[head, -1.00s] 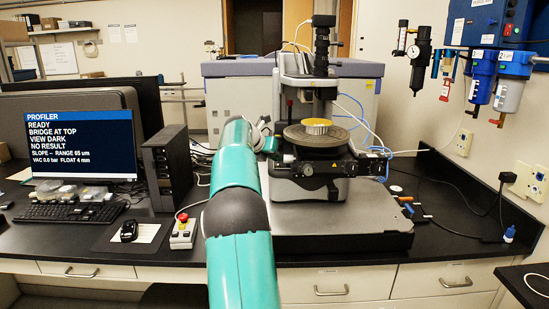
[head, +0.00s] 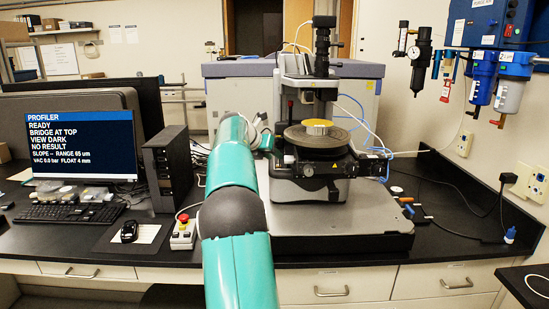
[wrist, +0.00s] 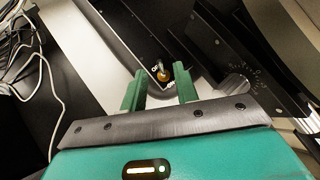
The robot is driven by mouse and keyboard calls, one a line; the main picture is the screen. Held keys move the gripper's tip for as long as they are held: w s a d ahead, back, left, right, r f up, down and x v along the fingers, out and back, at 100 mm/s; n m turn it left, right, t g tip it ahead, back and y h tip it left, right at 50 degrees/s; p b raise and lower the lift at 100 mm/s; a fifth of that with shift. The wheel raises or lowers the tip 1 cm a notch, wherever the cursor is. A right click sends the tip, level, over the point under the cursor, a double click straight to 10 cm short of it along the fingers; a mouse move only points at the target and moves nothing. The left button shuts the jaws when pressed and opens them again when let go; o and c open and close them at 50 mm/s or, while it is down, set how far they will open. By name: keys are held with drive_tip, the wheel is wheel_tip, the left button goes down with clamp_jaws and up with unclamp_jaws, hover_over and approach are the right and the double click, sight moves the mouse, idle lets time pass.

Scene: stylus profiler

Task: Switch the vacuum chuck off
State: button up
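In the wrist view, a small toggle switch (wrist: 163,73) with a metal lever and a brass-coloured base sits on a dark panel, with tiny labels beside it. My gripper (wrist: 160,75) is open. Its two green fingers are apart, and the switch shows in the gap between them, apparently just beyond the tips; I cannot tell any contact. The round chuck stage (head: 296,138) carries a yellow disc (head: 318,127) in the head view. There my arm hides most of the gripper and the switch.
The profiler's grey base plate (head: 370,222) fills the right bench. A control box with a red button (head: 183,232) stands left of my arm. The computer tower (head: 168,168) is behind it. Cables (wrist: 42,75) lie at left in the wrist view.

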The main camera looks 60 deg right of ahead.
drive_tip(key=v, duration=1.1)
drive_tip(key=shift+a+r, duration=0.2)
drive_tip(key=shift+a, duration=0.05)
